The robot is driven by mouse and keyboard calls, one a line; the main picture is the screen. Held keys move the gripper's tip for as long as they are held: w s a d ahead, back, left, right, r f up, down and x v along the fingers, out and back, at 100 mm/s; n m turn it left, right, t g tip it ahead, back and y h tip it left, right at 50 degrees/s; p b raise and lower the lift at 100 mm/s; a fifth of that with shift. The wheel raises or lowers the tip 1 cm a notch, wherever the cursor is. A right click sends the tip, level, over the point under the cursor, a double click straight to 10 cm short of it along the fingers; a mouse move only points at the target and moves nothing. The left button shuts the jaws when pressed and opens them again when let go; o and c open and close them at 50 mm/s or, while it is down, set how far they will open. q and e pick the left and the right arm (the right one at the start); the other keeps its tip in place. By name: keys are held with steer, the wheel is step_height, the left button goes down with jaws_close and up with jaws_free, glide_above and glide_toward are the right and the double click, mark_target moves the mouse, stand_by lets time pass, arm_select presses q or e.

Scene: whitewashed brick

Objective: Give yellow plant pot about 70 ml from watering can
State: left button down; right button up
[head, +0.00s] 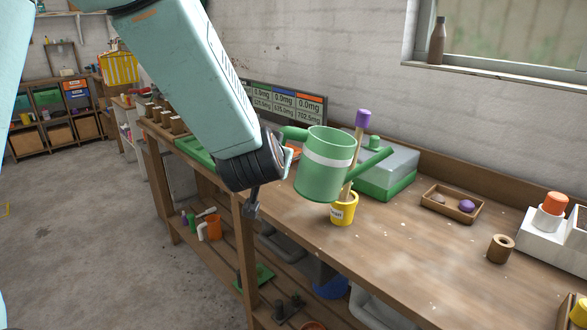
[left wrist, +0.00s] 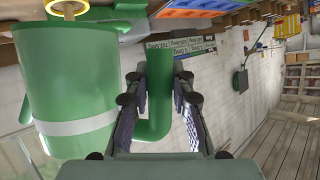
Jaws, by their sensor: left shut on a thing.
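The green watering can (head: 325,178) with a white band is held in the air over the workbench, tilted slightly, its spout pointing right and upward. It also shows in the left wrist view (left wrist: 70,85). My left gripper (left wrist: 160,85) is shut on its handle (left wrist: 160,125); in the head view the wrist hides most of the fingers. The yellow plant pot (head: 343,213) stands upright on the bench just below the can, with a purple-topped wooden stake (head: 362,118) rising from it. The can overlaps the pot's top edge in the picture. No water stream is visible. My right gripper is not in view.
A grey and green box (head: 388,170) stands behind the pot. A wooden tray (head: 452,203), a brown ring-shaped piece (head: 500,248) and a white holder (head: 550,235) are to the right. A display panel (head: 285,105) stands at the back. The bench front is clear.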

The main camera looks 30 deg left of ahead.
arm_select(q)
steer(key=s+a+n+g+y, duration=0.4)
steer(key=s+a+n+y, duration=0.1)
steer(key=a, duration=0.1)
steer(key=w+d+r+m+g+y+p, duration=0.2)
steer(key=w+d+r+m+p, duration=0.1)
steer(key=p, duration=0.8)
step_height(320, 180, up, 2)
steer(key=w+m, duration=0.1)
steer(key=m, duration=0.1)
steer(key=shift+m+g+y, duration=0.3)
steer(key=shift+g+y, duration=0.1)
steer(key=shift+w, duration=0.15)
steer(key=shift+r, duration=0.1)
steer(key=shift+d, duration=0.1)
stand_by(0.5)
